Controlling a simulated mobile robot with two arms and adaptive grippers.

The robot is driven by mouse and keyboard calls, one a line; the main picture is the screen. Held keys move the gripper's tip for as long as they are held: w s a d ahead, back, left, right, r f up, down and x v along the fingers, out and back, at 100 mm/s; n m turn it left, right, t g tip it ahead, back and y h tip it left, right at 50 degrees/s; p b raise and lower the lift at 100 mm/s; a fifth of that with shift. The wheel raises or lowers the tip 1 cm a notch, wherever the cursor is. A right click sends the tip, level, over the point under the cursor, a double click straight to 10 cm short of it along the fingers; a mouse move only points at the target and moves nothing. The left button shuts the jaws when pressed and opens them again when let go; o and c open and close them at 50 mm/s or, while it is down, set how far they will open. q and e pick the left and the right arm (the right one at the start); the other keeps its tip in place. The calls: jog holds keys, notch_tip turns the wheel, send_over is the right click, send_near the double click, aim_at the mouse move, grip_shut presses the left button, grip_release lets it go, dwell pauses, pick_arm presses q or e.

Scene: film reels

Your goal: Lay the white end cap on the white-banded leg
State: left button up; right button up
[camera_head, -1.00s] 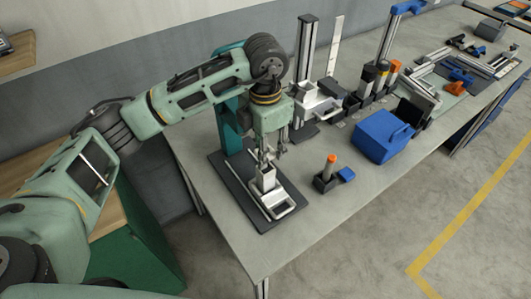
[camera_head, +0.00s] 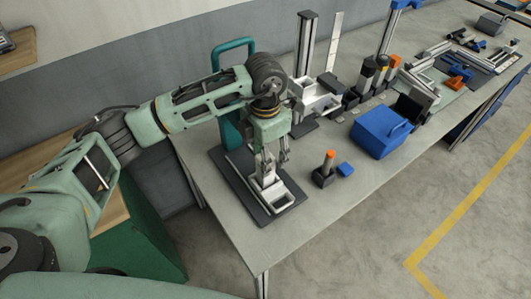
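My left gripper (camera_head: 272,164) points down over a black base plate (camera_head: 246,193) near the table's left end. Its fingers stand apart, just above or around a small pale block (camera_head: 267,180). I cannot tell whether they touch it. The block stands in a white frame (camera_head: 288,198) on the plate. No end cap can be told apart with certainty at this size. Dark upright legs (camera_head: 367,74) stand further back, some with yellow or orange tops; a white band is hard to make out. My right gripper is not in view.
A teal handle-shaped frame (camera_head: 233,46) rises behind my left arm. An orange-topped post in a small black holder (camera_head: 324,178) stands right of the plate, beside a small blue block (camera_head: 345,169). A blue box (camera_head: 378,138) stands further right. The table's front strip is clear.

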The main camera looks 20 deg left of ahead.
pick_arm(q)
jog(key=shift+r, duration=0.35)
notch_tip(320, 180, up, 12)
jog(key=b, duration=0.3)
jog(key=shift+f+b, duration=0.15)
jog(key=shift+b, duration=0.2)
